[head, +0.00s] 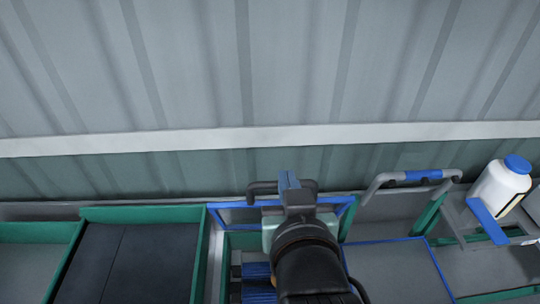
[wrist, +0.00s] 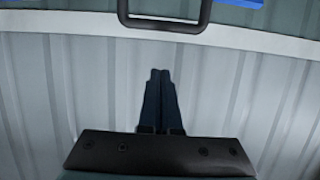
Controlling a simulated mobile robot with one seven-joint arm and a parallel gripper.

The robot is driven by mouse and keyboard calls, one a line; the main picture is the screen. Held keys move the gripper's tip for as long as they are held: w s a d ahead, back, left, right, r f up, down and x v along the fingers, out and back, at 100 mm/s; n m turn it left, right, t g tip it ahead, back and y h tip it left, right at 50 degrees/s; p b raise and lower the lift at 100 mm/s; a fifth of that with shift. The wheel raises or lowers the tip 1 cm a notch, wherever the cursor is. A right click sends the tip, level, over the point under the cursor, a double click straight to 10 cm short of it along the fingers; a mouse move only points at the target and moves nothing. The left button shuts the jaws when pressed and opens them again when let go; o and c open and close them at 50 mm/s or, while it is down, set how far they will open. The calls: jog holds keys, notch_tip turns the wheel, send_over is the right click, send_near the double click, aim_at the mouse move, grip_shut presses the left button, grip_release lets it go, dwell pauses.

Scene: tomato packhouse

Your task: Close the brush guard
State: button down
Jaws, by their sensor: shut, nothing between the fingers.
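The brush guard (head: 235,215) is a clear panel with a blue frame, raised behind the blue brushes (head: 256,270) in the head view. Its dark bar handle (head: 262,187) runs along its top edge, partly hidden by my gripper. My gripper (head: 289,180) is over the middle of the handle in that view. In the wrist view my gripper (wrist: 160,73) has its two dark fingers together and empty. The dark handle (wrist: 165,23) shows past the fingertips there, with a visible gap in the picture. My arm hides part of the brushes and guard.
Left of the brushes are a dark belt bed (head: 135,260) and green side walls (head: 205,260). To the right stand another panel with a grey and blue handle (head: 420,175) and a white bottle with a blue cap (head: 500,187). A corrugated wall (head: 280,70) closes the back.

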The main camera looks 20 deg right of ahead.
jog(key=w+f+p, duration=0.1)
jog(key=w, duration=0.1)
jog(key=w+d+f+p, duration=0.1)
jog(key=w+f+p, duration=0.2)
jog(key=w, duration=0.1)
jog(key=shift+w+d+f, duration=0.35)
jog(key=shift+s+a+f+p, duration=0.15)
jog(key=shift+s+f+p, duration=0.3)
jog(key=shift+s, duration=0.1)
